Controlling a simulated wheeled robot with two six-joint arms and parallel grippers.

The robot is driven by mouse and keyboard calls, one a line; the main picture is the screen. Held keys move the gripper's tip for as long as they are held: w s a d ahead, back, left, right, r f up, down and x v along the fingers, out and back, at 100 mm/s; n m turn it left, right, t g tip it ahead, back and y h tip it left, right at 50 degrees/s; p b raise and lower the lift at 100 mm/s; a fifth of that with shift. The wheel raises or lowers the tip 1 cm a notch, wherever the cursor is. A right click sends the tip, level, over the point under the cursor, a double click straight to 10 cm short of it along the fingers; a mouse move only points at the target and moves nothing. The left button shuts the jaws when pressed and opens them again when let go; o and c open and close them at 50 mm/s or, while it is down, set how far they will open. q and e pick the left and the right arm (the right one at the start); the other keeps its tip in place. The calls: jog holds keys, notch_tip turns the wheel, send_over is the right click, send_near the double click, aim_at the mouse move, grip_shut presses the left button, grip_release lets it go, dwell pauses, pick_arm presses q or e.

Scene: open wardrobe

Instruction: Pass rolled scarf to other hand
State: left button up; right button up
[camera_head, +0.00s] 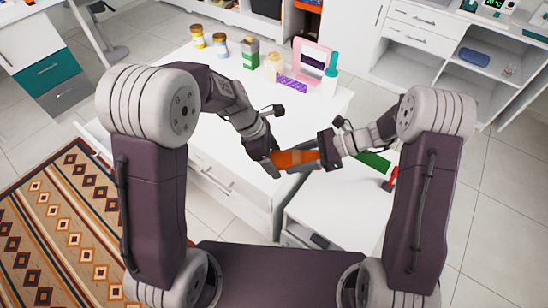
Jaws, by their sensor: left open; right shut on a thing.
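The rolled scarf (292,158) is an orange roll held level above the white furniture, between my two grippers. My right gripper (312,158) is shut on its right end. My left gripper (272,168) is open at the scarf's left end, with its dark fingers close by or around it. I cannot tell whether the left fingers touch the scarf.
The white dresser top (215,130) below holds jars, a green box (250,54), a pink-framed mirror (312,58) and a teal bottle (330,74) at its back. A green item (374,162) and a red item (390,178) lie at right. A patterned rug (60,230) is at left.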

pick_arm(q)
jog(key=shift+f, duration=0.2)
jog(key=c, duration=1.2)
jog(key=shift+c, duration=1.4)
pick_arm(e)
jog(key=o, duration=1.4)
jog(key=shift+o, duration=0.2)
